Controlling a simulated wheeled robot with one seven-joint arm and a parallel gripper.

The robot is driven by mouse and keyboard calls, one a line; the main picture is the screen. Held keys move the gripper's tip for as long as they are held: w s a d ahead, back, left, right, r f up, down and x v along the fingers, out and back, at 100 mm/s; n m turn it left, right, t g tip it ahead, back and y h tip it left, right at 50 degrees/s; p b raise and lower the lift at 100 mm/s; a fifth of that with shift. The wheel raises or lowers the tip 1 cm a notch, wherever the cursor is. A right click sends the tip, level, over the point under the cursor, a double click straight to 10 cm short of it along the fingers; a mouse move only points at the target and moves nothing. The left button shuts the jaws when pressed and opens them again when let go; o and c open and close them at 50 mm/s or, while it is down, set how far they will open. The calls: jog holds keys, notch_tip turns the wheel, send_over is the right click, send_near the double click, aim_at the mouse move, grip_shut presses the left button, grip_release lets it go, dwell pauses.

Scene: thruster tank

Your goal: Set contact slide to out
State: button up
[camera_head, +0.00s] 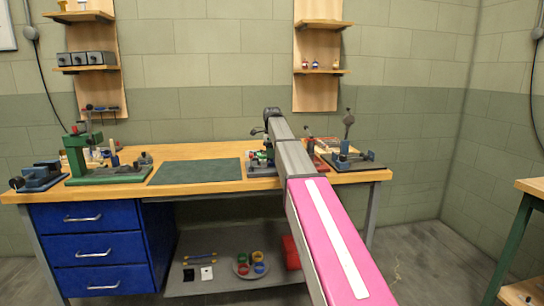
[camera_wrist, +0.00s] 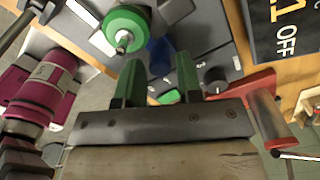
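In the wrist view, my gripper (camera_wrist: 159,82) shows as two green fingers standing apart, with a gap between them. A blue part (camera_wrist: 161,55) of a grey device (camera_wrist: 205,27) shows beyond the gap, and I see nothing clearly held. I cannot tell which part is the contact slide. A green round knob (camera_wrist: 125,28) with a metal stem is up and left of the fingers. A dark panel (camera_wrist: 285,30) marked "1 OFF" is at upper right. In the head view, my arm partly covers a small device (camera_head: 259,169) on the bench, and my gripper is hidden.
The wooden bench (camera_head: 215,188) holds a green mat (camera_head: 198,172), a green-based fixture (camera_head: 110,175) at left and a grey-based device (camera_head: 355,162) at right. In the wrist view, a red lever (camera_wrist: 238,86) is close to the right finger. Blue drawers (camera_head: 85,245) are under the bench.

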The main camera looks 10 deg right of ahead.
jog(key=shift+f, duration=0.55)
grip_shut()
jog(key=shift+d, duration=1.3)
grip_release()
jog(key=shift+d, duration=0.1)
jog(key=shift+r, duration=0.1)
notch_tip(320, 180, up, 11)
